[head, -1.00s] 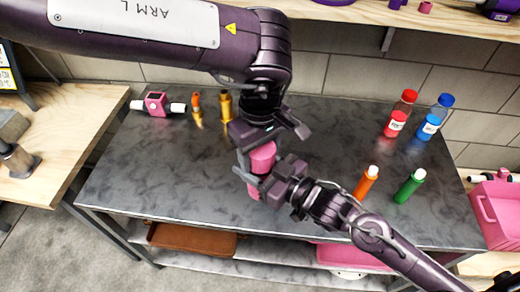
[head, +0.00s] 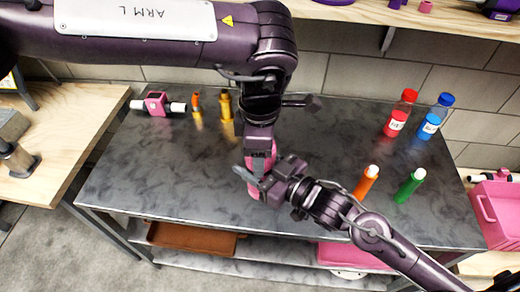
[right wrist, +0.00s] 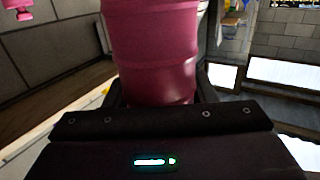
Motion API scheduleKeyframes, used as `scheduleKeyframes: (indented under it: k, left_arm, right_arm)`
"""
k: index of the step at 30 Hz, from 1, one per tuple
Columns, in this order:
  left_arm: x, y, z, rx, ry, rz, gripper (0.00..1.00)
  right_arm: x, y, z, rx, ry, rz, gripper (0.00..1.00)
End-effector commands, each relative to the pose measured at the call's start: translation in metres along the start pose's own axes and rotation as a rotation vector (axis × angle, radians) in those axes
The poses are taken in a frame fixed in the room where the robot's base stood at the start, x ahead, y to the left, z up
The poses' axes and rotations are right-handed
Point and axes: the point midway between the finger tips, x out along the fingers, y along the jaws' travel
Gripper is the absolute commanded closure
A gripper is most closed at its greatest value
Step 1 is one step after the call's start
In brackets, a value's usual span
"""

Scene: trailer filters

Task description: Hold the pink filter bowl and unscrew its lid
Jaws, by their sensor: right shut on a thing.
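The pink filter bowl (head: 254,190) stands upright above the middle of the grey table, mostly hidden by my grippers. My right gripper (head: 256,178) is shut on it from the lower right. In the right wrist view the pink body (right wrist: 152,55) fills the space between the dark fingers. My left gripper (head: 260,146) points down from above at the top of the bowl. The lid is hidden behind its near finger, and I cannot tell whether its jaws grip it.
A pink-and-white filter housing (head: 156,104), an orange fitting (head: 196,106) and a brass one (head: 225,105) stand at back left. Red (head: 399,114) and blue (head: 434,118) bottles, plus orange (head: 365,182) and green (head: 409,186) tubes, stand right. The front-left table (head: 140,190) is clear.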

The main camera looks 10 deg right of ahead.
Motion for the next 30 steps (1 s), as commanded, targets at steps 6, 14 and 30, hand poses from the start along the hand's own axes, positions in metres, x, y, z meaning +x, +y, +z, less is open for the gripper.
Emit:
scheduleKeyframes:
  k: [6, 14, 30]
  left_arm:
    - [-0.001, 0.001, 0.001, 0.003, -0.002, 0.002, 0.22]
    - [-0.002, 0.000, 0.000, 0.004, -0.001, 0.001, 0.22]
    - [-0.046, 0.000, 0.000, -0.034, 0.000, 0.001, 0.26]
  right_arm:
    - [0.000, -0.001, -0.001, 0.000, 0.001, -0.003, 1.00]
    - [0.000, -0.001, -0.001, 0.000, 0.002, -0.001, 1.00]
    - [0.000, 0.000, -0.001, 0.000, 0.002, -0.001, 1.00]
